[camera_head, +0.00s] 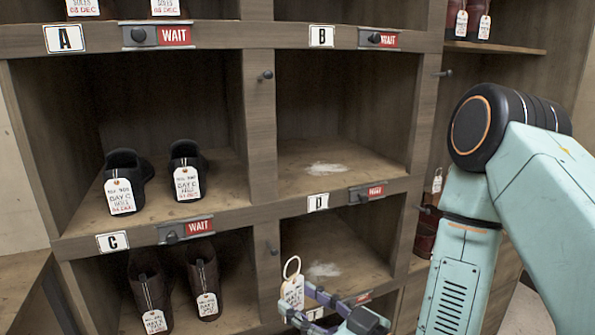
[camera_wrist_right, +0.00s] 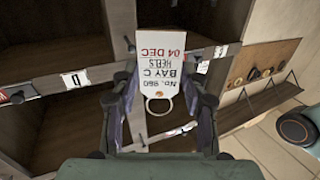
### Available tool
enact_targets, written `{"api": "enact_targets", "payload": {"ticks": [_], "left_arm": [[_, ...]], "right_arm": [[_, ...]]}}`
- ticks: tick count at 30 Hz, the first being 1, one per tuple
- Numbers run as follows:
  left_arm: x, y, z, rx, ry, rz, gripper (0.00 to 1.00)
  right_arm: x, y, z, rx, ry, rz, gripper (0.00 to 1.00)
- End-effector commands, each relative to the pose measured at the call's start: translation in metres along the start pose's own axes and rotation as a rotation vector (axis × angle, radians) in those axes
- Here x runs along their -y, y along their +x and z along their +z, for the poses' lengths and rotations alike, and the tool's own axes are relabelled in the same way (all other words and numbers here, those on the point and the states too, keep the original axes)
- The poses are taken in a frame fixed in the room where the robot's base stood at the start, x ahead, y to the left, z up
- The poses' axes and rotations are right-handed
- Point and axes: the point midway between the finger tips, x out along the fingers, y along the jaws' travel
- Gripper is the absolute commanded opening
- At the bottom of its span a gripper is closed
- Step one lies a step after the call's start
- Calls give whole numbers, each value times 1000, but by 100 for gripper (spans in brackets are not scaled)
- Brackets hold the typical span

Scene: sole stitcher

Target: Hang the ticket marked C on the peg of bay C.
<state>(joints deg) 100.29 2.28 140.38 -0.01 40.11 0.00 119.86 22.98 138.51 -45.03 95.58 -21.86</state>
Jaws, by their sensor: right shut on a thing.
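My right gripper (camera_head: 308,304) is shut on a white ticket (camera_head: 292,291) at the lower middle of the head view, with the ticket's ring standing up above it. In the right wrist view the ticket (camera_wrist_right: 163,65) shows upside down between the fingers, reading BAY C, HEELS, 04 DEC. The C plate (camera_head: 112,241) is on the shelf edge below a bay with two black shoes, whose tickets read BAY C. A bare dark peg (camera_head: 265,76) sticks out of the post right of that bay, above and left of my gripper. My left gripper is out of view.
Another peg (camera_head: 273,248) is lower on the same post, close to the held ticket. The D plate (camera_head: 318,202) is under an empty bay. Brown boots (camera_head: 151,290) stand in the lower left bay. Red WAIT signs with knobs line the shelf edges.

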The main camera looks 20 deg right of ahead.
Motion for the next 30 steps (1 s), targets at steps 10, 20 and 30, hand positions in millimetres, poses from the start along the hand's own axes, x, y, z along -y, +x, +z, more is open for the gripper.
{"api": "enact_targets", "payload": {"ticks": [10,20,30], "left_arm": [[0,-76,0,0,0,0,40],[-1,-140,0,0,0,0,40],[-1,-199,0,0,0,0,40]], "right_arm": [[-3,12,-103,3,-2,38,28],[-4,20,-192,-1,-6,83,28],[-9,24,-276,-11,-9,136,28]]}}
